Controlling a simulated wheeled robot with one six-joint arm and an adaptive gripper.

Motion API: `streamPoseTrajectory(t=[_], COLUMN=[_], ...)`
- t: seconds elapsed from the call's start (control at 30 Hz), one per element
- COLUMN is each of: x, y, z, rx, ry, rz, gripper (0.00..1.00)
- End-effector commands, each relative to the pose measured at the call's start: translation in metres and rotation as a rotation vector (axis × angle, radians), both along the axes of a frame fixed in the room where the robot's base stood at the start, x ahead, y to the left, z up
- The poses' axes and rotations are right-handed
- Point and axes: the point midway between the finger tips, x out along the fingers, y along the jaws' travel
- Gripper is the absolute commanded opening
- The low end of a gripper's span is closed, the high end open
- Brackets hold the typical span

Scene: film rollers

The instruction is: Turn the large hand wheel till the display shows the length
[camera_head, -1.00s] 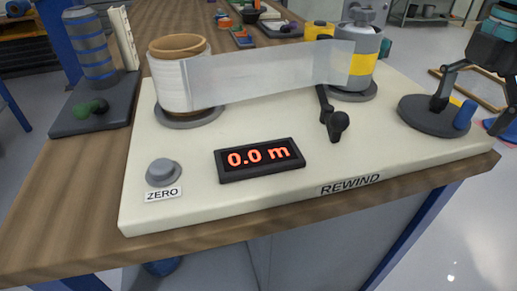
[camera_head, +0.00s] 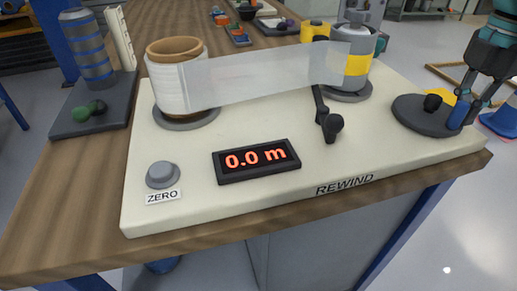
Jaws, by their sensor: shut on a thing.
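The large hand wheel (camera_head: 408,112) is a dark grey disc at the right end of the cream rewind board (camera_head: 250,205). The display (camera_head: 256,160) reads 0.0 m in red. A translucent film (camera_head: 260,75) runs from the white roll (camera_head: 168,92) on the left to the grey and yellow roller (camera_head: 357,66) on the right.
A black crank lever (camera_head: 332,125) stands out on the board between display and wheel. A grey ZERO button (camera_head: 163,174) is at the front left. A striped roller (camera_head: 88,45) stands on a dark base at the left.

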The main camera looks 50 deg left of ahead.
Motion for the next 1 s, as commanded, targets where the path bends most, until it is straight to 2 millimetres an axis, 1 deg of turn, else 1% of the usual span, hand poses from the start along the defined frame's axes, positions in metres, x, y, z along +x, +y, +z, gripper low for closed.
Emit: streamPoseTrajectory(t=[0.1,0.23,0.63,0.9,1.0], x=[0.008,0.017,0.020,0.038,0.040], y=[-0.002,-0.004,-0.005,-0.008,-0.009], z=[0.007,0.009,0.007,0.004,0.004], rx=[0.001,0.001,0.002,0.002,0.003], ry=[0.000,0.000,-0.002,-0.002,-0.002], rz=[-0.002,-0.004,-0.003,-0.005,-0.004], gripper=[0.00,0.00,0.00,0.00,0.00])
